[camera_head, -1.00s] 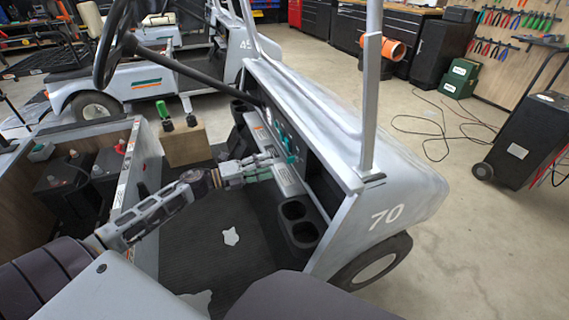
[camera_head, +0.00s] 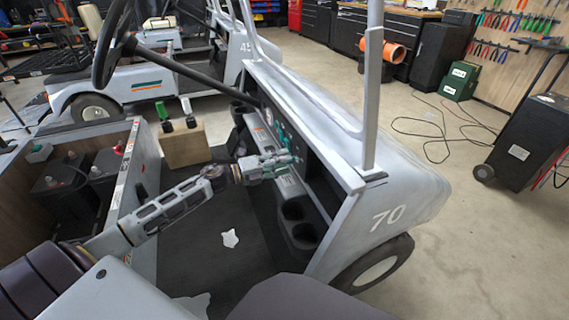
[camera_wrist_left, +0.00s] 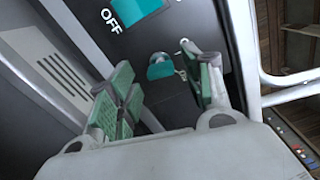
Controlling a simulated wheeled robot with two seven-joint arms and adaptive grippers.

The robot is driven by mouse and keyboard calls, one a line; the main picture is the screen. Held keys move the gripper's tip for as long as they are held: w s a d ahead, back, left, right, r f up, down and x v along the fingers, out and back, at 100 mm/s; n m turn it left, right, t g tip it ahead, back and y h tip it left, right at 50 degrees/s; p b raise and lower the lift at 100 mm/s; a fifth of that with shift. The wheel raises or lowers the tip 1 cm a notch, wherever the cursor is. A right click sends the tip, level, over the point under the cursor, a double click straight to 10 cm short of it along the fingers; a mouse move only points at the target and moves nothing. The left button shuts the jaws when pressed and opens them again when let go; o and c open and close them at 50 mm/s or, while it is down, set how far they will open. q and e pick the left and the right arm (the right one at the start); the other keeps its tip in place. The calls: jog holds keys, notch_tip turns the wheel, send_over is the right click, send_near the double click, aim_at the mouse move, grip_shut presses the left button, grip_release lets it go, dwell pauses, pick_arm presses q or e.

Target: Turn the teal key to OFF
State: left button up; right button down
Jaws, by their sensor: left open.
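The teal key (camera_wrist_left: 160,67) sits in the dash panel in the left wrist view, with a small metal part beside it. A larger teal part (camera_wrist_left: 138,9) is above it, next to a white OFF label (camera_wrist_left: 111,20). My left gripper (camera_wrist_left: 163,92) is open, with its green-padded fingers on either side of the key. The key shows between the fingers with visible gaps; I cannot tell the depth between them. In the head view my left gripper (camera_head: 284,157) is at the dash of cart 70, and the key cannot be made out clearly there. My right gripper is not in view.
The steering wheel (camera_head: 110,45) and its column cross above the dash at left. Cup holders (camera_head: 299,224) and the open dash shelf are just right of the gripper. The floor mat below is mostly clear.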

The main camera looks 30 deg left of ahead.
pick_arm(q)
jog(key=shift+w+d, duration=0.4)
grip_shut()
dwell(0.4)
